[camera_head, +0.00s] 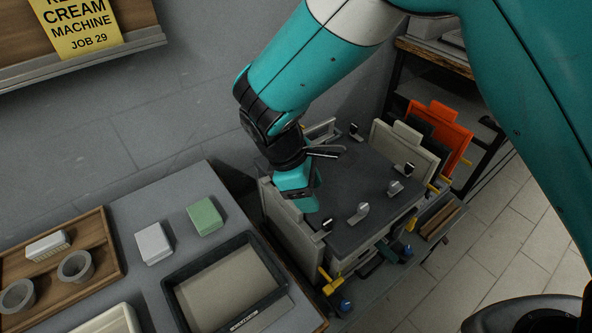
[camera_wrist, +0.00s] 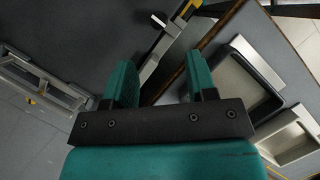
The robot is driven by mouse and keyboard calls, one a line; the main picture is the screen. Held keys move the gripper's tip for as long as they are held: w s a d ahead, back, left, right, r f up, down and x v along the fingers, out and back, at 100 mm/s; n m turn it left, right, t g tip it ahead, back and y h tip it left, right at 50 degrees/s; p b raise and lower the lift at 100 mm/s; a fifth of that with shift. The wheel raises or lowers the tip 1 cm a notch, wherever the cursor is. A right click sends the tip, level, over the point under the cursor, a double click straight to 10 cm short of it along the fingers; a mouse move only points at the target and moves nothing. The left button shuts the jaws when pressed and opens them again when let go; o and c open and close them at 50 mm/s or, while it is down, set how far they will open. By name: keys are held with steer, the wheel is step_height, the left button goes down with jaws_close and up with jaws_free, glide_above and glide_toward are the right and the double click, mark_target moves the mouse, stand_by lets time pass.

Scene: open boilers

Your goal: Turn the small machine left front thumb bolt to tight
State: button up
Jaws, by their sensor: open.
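The small machine (camera_head: 345,190) is a grey box with a dark flat top at the centre of the head view. A small black-and-pale thumb bolt (camera_head: 328,224) stands at its near left corner. In the wrist view, a black thumb bolt with a pale tip (camera_wrist: 158,20) shows beyond my fingertips. My gripper (camera_head: 308,200) hangs low over the machine's left edge, up and left of the near left bolt. Its teal fingers (camera_wrist: 161,80) are apart with nothing held between them. I cannot tell the bolt's exact turn.
Two grey knobs (camera_head: 360,212) (camera_head: 394,187) stand along the machine's front edge. More bolts (camera_head: 410,168) (camera_head: 355,130) stand at other corners. Pale panels (camera_head: 400,150) and an orange panel (camera_head: 440,130) stand to the right. A table with a dark tray (camera_head: 177,290) is at the left.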

steer(key=v, duration=0.7)
